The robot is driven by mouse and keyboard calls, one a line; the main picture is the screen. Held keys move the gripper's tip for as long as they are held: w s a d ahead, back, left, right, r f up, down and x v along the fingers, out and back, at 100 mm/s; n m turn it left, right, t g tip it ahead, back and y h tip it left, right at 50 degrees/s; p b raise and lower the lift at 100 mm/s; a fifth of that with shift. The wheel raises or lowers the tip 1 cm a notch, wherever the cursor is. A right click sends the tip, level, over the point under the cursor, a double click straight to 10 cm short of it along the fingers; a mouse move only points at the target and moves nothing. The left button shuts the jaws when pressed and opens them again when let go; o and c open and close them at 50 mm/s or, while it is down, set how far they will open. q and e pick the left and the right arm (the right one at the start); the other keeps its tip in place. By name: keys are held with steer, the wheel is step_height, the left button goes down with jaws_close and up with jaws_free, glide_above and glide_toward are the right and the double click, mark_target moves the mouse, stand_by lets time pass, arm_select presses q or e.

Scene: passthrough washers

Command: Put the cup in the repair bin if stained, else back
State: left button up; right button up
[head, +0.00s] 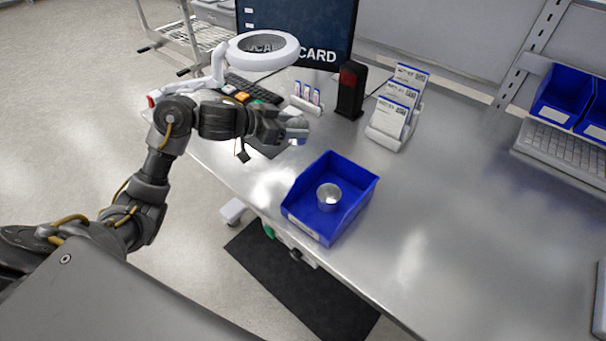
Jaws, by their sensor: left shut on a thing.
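My left gripper (286,131) reaches in from the left and is shut on a small shiny grey cup (298,124), held above the bench behind the blue bin. The fingers cover much of this cup, and I cannot tell whether it is stained. A blue open bin (362,197) stands near the bench's front edge, with a label on its front. A metal cup (329,196) sits upright inside it. My right gripper is not in view.
A white ring magnifier (264,36) stands over a keyboard (252,88), before a dark screen (330,20) showing "CARD". A black stand (350,90) and a card rack (390,120) are behind the bin. The metal bench (450,210) is clear right of the bin.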

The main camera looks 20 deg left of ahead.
arm_select(q)
steer(key=shift+s+d+f+b, duration=0.1)
steer(key=shift+d+f+b, duration=0.05)
steer(key=shift+d, duration=0.45)
steer(key=shift+s+d+f+b, duration=0.1)
steer(key=shift+d+b, duration=0.05)
steer(key=shift+d, duration=0.4)
steer(key=shift+f+n+y, duration=0.15)
steer(key=shift+n+y, duration=0.15)
steer(key=shift+a+t, duration=0.1)
steer(key=shift+t, duration=0.2)
steer(key=shift+f+b, duration=0.95)
steer(key=shift+f, duration=4.1)
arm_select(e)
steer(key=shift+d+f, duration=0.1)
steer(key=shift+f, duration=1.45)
arm_select(q)
steer(key=shift+f, duration=0.2)
steer(key=o, duration=0.7)
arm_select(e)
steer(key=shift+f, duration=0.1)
arm_select(q)
steer(key=shift+r, duration=0.1)
